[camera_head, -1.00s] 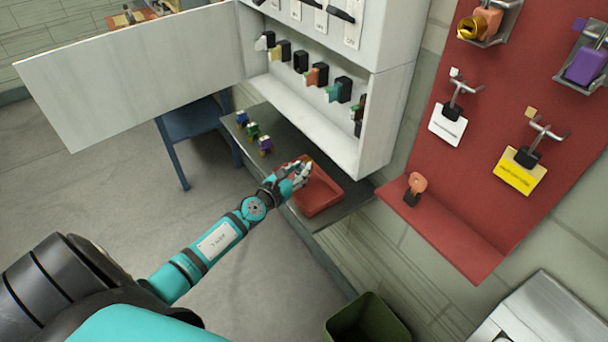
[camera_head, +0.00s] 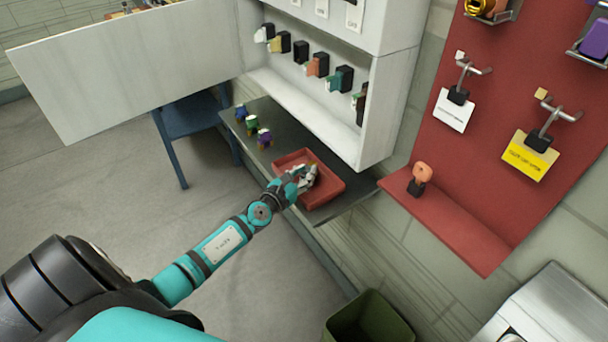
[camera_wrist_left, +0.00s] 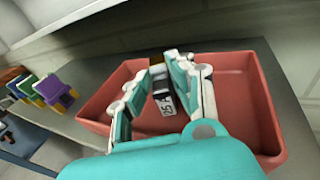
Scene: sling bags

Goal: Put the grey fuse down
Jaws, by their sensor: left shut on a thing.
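My left gripper (camera_head: 304,177) is over the red tray (camera_head: 328,190) on the dark shelf below the white cabinet. In the left wrist view its two fingers (camera_wrist_left: 163,90) are closed around a small fuse with a grey-white labelled face (camera_wrist_left: 166,104) and a dark part. The red tray (camera_wrist_left: 240,85) lies beneath and around the fingers in that view, and its visible floor is otherwise bare. I cannot tell whether the fuse touches the tray floor. In the head view the fuse is mostly hidden by the fingers. My right gripper does not show.
Blue, green and purple fuses (camera_head: 264,138) stand on the dark shelf (camera_head: 285,135) left of the tray. The open cabinet (camera_head: 395,100) holds a row of fuses above. A red pegboard (camera_head: 500,130) with tags is at right. A green bin (camera_head: 370,322) stands below.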

